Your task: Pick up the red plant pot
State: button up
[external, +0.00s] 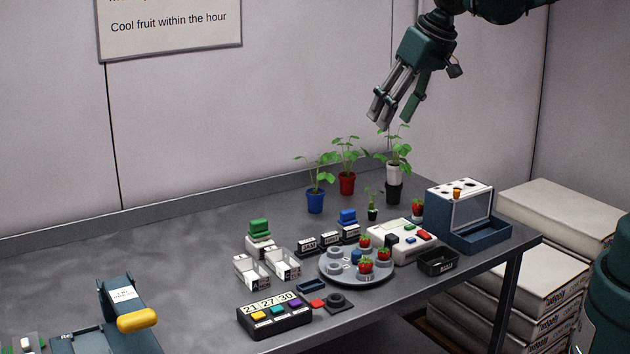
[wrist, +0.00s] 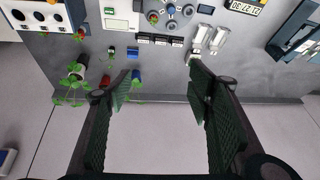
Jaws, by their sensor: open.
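The red plant pot (external: 347,184) holds a green leafy plant and stands upright near the back edge of the table, between the blue pot (external: 315,202) and a white-and-black pot (external: 397,172). In the wrist view the red pot (wrist: 106,80) is small and partly hidden by leaves, just beyond the left finger. My gripper (external: 388,118) is open and empty, high above the back of the table, apart from the pots.
A small potted seedling (external: 372,214) stands in front of the row of pots. A round grey tray (external: 328,270) with strawberries, a blue-and-white rack box (external: 468,215) and several small devices crowd the right part. The table's left part (external: 150,245) is mostly clear.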

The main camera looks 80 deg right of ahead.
jog(key=w+d+f+m+g, duration=0.2)
jog(key=w+d+f+m, duration=0.2)
jog(key=w+d, duration=0.6)
jog(key=m+g+h, duration=0.1)
jog(key=m+g, duration=0.2)
jog(key=m, duration=0.6)
send_near(347, 175)
jog(key=shift+x, duration=1)
jog(key=shift+d+f, duration=0.15)
jog(key=shift+f, duration=0.1)
jog(key=shift+x, duration=1.3)
jog(key=shift+x, duration=2.6)
